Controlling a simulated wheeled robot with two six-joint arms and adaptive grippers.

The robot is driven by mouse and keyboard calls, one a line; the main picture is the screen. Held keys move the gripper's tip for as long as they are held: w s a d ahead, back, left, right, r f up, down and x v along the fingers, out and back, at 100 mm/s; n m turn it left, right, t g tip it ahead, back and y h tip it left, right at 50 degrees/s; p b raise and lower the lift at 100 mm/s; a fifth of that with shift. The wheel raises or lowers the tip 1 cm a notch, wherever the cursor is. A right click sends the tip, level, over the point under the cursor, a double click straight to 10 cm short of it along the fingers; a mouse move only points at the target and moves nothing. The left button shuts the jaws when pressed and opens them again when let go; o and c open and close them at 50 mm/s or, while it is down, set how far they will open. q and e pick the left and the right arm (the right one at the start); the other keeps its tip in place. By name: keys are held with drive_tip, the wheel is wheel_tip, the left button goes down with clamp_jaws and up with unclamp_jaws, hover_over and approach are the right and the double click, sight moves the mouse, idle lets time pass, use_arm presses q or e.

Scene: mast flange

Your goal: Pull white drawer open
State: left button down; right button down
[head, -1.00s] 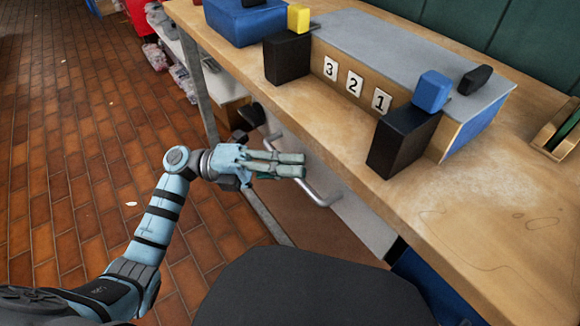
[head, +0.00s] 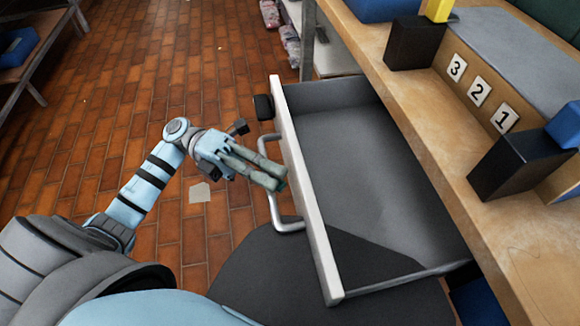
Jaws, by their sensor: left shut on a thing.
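The white drawer (head: 303,193) stands well out from under the wooden workbench in the head view. Its grey inside (head: 365,165) is visible and looks empty. A light metal bar handle (head: 273,205) is on its front. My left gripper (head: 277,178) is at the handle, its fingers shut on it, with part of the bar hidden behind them. My right gripper is not in view.
The wooden workbench (head: 420,110) runs along the right, with black blocks (head: 414,42) and number cards 3, 2, 1 on a raised box. Brick floor (head: 190,60) lies open at the left. A shelf (head: 28,40) stands at the far left.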

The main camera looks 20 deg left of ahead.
use_arm(q)
drive_tip(key=shift+s+a, duration=0.6)
drive_tip(key=shift+a, duration=0.3)
drive_tip(key=c, duration=1.7)
unclamp_jaws()
drive_tip(key=shift+o, duration=0.2)
drive_tip(key=v, duration=0.7)
drive_tip(key=shift+a, duration=0.3)
